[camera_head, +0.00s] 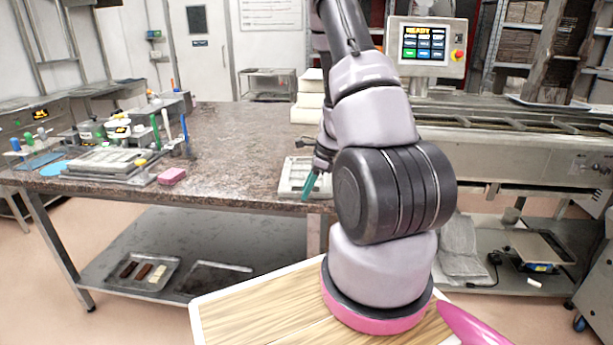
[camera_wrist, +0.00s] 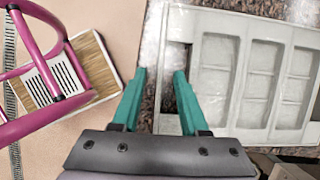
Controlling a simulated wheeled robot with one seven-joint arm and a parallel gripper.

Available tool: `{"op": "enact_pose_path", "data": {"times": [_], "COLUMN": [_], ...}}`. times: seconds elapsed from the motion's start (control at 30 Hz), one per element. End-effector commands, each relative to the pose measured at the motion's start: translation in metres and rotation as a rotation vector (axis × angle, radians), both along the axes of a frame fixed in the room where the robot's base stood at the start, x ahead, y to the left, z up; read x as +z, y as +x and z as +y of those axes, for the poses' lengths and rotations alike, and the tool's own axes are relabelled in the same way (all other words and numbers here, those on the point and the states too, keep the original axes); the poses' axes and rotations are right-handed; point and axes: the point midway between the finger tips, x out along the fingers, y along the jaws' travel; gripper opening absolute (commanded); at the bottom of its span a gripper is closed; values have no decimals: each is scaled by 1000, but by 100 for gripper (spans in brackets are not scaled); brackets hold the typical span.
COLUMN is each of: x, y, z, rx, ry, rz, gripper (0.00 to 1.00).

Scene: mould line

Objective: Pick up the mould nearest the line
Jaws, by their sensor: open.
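A pale grey mould (camera_head: 292,178) with rectangular cavities lies on the speckled worktop, near its front right edge and close to the line (camera_head: 500,150). In the wrist view the mould (camera_wrist: 237,62) fills the right side, and its near left edge shows beside my fingers. In the head view my arm hides part of the mould and most of my gripper (camera_head: 311,184).
Other moulds (camera_head: 108,161) lie at the left of the worktop (camera_head: 235,140), among bottles and tools. A pink block (camera_head: 172,176) lies at the front edge. A pale stack (camera_head: 308,98) stands at the back. A control screen (camera_head: 425,43) stands above the line. The worktop's middle is clear.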

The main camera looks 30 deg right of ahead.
Motion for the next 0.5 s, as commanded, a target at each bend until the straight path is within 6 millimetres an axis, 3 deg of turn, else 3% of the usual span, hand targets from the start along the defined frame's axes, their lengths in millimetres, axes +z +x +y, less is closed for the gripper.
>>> {"op": "enact_pose_path", "data": {"times": [0.5], "x": [-5], "y": [0], "z": [0], "rx": [0], "ry": [0], "rz": [0], "gripper": [44]}}
